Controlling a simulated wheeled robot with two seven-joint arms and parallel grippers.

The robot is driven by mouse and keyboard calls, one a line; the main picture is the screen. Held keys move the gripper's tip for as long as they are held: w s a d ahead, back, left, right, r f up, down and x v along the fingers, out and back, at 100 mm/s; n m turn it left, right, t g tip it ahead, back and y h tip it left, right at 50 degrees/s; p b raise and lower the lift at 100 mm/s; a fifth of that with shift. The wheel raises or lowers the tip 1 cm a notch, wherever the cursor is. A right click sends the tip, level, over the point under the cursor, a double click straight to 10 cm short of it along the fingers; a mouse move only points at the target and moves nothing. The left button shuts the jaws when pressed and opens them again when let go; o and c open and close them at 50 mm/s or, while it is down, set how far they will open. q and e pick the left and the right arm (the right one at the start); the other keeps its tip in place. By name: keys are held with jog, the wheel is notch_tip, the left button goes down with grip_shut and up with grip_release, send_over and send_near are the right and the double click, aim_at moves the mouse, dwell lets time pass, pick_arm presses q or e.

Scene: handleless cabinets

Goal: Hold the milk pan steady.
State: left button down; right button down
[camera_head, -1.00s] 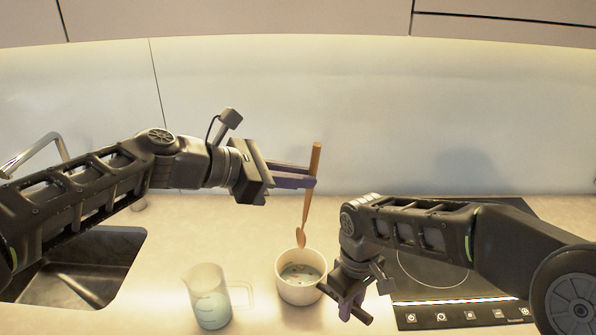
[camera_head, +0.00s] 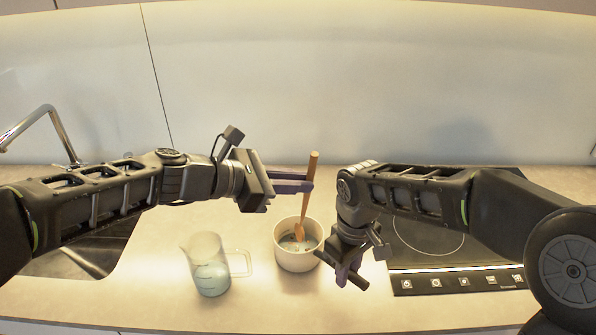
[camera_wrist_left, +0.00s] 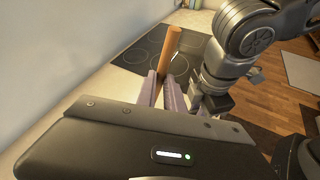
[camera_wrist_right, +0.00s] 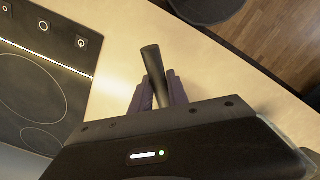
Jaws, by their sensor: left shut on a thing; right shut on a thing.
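The milk pan (camera_head: 283,258) is a cream pot with pale liquid inside, standing upright on the counter left of the hob. My right gripper (camera_head: 345,268) is at its right side, shut on the pan's dark handle (camera_wrist_right: 152,62), which shows between the fingers in the right wrist view. My left gripper (camera_head: 308,186) is above the pan, shut on a wooden spoon (camera_head: 312,167). The spoon stands nearly upright, its bowl end (camera_head: 299,231) inside the pan's opening. The spoon's shaft (camera_wrist_left: 171,50) also shows in the left wrist view. Whether the spoon touches the pan's bottom is hidden.
A clear measuring jug (camera_head: 209,270) with bluish liquid stands left of the pan. A black hob (camera_head: 455,255) lies to the right, partly under my right arm. A sink (camera_head: 95,252) with a tap (camera_head: 52,118) is at the left. Bare counter lies between jug and pan.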

aim_at(303, 200)
pick_arm(q)
jog(key=shift+w+a+f, duration=0.1)
jog(key=shift+w+f, duration=0.1)
jog(key=shift+f, duration=0.95)
jog(key=shift+w+a+f, duration=0.1)
jog(key=shift+w+f, duration=0.1)
jog(key=shift+f, duration=1.55)
jog(key=shift+r, duration=0.2)
